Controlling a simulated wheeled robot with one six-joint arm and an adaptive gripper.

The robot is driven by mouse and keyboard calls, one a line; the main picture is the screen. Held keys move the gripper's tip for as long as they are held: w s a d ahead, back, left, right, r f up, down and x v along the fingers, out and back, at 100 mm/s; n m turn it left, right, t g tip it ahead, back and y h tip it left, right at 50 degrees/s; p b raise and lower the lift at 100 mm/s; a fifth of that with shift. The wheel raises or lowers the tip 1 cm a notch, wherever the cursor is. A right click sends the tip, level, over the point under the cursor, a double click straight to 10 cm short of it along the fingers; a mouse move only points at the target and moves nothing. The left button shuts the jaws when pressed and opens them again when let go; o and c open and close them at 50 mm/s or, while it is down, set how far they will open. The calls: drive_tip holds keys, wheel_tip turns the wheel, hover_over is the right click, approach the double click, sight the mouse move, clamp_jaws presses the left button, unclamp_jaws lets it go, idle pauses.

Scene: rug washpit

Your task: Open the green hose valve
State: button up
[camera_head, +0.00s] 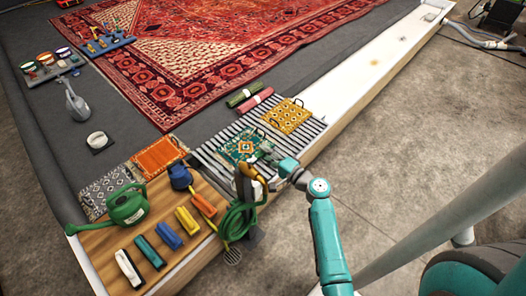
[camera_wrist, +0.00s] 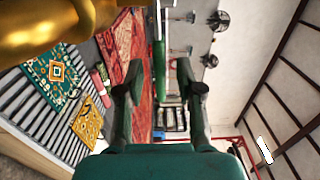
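My gripper (camera_head: 268,154) is at the end of my teal arm, beside the hose post and above the slatted rack. In the wrist view my gripper (camera_wrist: 160,90) has its two dark fingers wide apart, with nothing held. A slim green upright piece (camera_wrist: 159,62), seemingly the valve's lever, shows between and beyond the fingertips; I see no contact. A large brass body (camera_wrist: 40,25), likely the tap, fills the top left close to the camera. In the head view the green hose (camera_head: 237,218) hangs coiled on the post under a yellow-brown fitting (camera_head: 252,173). The valve's lever is not distinct there.
A wooden bench (camera_head: 98,242) with a green watering can (camera_head: 127,207) and several brushes is left of the post. Small mats lie on the slatted rack (camera_head: 216,146). A white-topped ledge (camera_head: 365,78) runs up right. Concrete floor (camera_head: 430,130) at right is mostly clear.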

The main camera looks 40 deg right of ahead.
drive_tip(key=shift+w, duration=0.85)
drive_tip(key=shift+c, duration=0.2)
clamp_jaws()
